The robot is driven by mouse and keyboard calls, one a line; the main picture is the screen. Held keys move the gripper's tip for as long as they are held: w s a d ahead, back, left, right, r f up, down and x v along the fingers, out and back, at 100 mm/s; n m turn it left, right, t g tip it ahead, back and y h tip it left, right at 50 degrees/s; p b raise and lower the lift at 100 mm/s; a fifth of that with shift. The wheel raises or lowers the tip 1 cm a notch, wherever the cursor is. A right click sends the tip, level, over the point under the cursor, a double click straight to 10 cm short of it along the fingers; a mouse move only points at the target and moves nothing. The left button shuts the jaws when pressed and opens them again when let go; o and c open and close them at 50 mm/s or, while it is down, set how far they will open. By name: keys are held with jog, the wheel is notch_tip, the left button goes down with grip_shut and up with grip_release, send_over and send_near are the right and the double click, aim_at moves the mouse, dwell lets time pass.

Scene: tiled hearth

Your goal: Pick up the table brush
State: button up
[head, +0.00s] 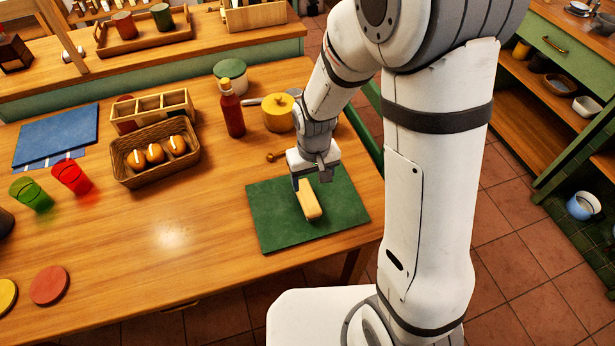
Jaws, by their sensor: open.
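A pale wooden, block-shaped thing, which looks like the table brush (311,207), lies on the dark green mat (278,228) near the table's right end. Its far end is hidden by my gripper; no bristles can be made out. My gripper (304,186) is open and points down over the brush's far end. One finger shows at the left side of the brush. I cannot tell whether the fingers touch it.
Behind the mat stand a red bottle (231,112) and a yellow lidded pot (278,113). A small wooden utensil (276,156) lies near the gripper. A wicker basket (188,177) of rolls stands left. The table's front middle is clear.

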aim_at(307, 195)
jog(key=shift+a+f, duration=0.55)
jog(key=shift+f, duration=0.3)
notch_tip(307, 195, down, 2)
jog(key=shift+f, duration=0.25)
jog(key=shift+w+a+f+p, duration=0.1)
jog(key=shift+w+f+p, duration=0.1)
jog(key=shift+f, duration=0.7)
jog(key=shift+w+d+f+p, duration=0.1)
jog(key=shift+f+p, duration=0.1)
jog(key=shift+f, duration=0.65)
jog(key=shift+w+a+f+p, duration=0.1)
jog(key=shift+w+f+p, duration=0.1)
jog(key=shift+f, duration=0.7)
jog(key=shift+s, duration=0.1)
jog(key=shift+c, duration=0.4)
jog(key=c, duration=1)
jog(key=shift+r, duration=0.1)
notch_tip(307, 195, up, 10)
jog(key=shift+f+b, duration=0.1)
jog(key=shift+b, duration=0.25)
